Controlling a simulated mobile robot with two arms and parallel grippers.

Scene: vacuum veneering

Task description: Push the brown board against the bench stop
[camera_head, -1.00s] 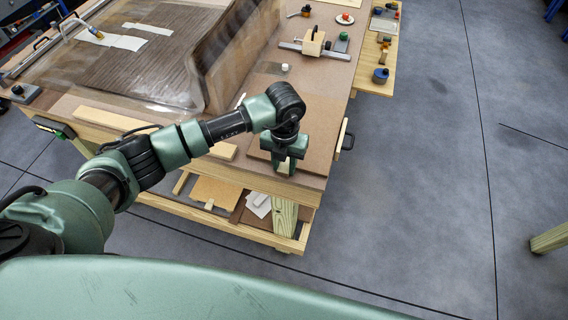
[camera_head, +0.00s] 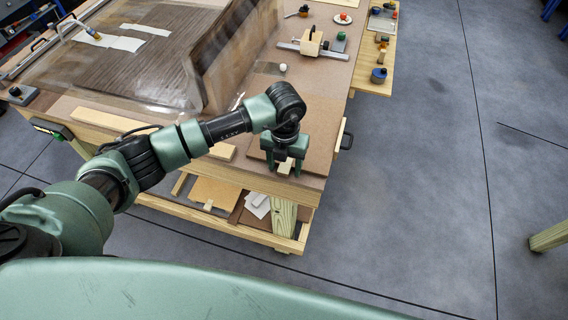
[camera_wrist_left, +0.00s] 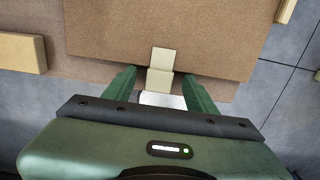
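The brown board (camera_head: 312,112) lies flat near the front right corner of the bench (camera_head: 316,183). It fills the top middle of the left wrist view (camera_wrist_left: 160,22). My left gripper (camera_head: 285,170) is over the bench's front edge, its fingers spread apart. In the left wrist view the fingers (camera_wrist_left: 160,92) stand on either side of a small pale block (camera_wrist_left: 162,60), with gaps on both sides. The block is at the board's near edge; whether they touch is unclear. A light wooden strip (camera_wrist_left: 286,10) is to the board's right; I cannot tell whether it is the bench stop. My right gripper is not in view.
A light wooden bar (camera_wrist_left: 20,52) lies left of the board. A clear vacuum bag (camera_head: 215,60) over a dark panel covers the bench's left part. A wooden clamp tool (camera_head: 312,42) and a small white cup (camera_head: 283,68) are farther back. Open floor lies right.

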